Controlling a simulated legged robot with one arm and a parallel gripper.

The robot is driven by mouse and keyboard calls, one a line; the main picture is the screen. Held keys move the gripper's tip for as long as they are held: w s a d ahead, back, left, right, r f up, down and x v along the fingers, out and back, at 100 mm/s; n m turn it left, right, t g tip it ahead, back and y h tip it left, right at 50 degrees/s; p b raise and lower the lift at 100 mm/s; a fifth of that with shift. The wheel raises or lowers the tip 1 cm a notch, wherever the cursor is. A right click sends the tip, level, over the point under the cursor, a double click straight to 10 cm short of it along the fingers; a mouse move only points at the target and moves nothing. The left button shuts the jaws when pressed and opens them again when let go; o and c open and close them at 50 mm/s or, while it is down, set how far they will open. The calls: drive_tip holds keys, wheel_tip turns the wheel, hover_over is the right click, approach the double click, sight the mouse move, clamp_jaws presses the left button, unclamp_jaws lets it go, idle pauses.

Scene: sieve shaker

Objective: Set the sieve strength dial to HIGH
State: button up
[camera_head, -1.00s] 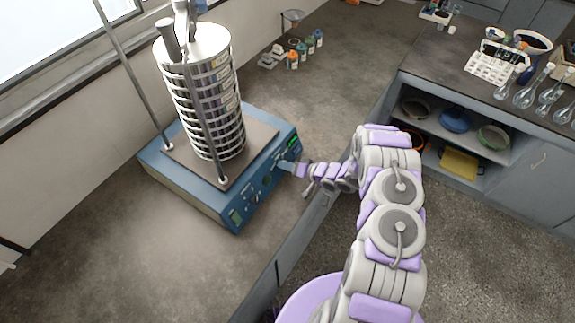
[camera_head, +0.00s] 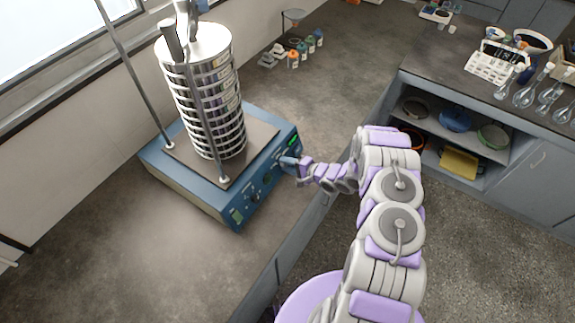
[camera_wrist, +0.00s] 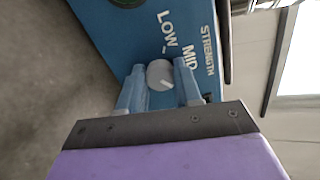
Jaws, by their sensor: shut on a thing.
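The blue sieve shaker (camera_head: 190,200) stands on the counter with its sieve stack (camera_head: 208,100) upright on top. Its front panel faces my arm. In the wrist view the grey round strength dial (camera_wrist: 160,73) sits on the blue panel, with the printed words STRENGTH, LOW and MID beside it. A light pointer line on the dial slants toward the lower side of the picture. HIGH is not visible. My gripper (camera_wrist: 160,84) has its two blue fingers on either side of the dial, shut on it. In the head view my gripper (camera_head: 289,164) is at the panel, and the dial is hidden.
A green display (camera_head: 293,140) is on the panel near my gripper. Small bottles (camera_head: 300,52) stand farther back on the counter. A side bench (camera_head: 430,70) with glassware and shelves is at the right. The counter in front of the shaker is clear.

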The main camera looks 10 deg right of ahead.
drive_tip(key=shift+w+d+m, duration=0.1)
drive_tip(key=shift+d+m, duration=0.1)
drive_tip(key=shift+m, duration=0.4)
drive_tip(key=o, duration=1)
drive_tip(key=shift+f, duration=0.15)
drive_tip(key=shift+o, duration=0.2)
drive_tip(key=v, duration=1.7)
drive_tip(key=shift+d, duration=0.15)
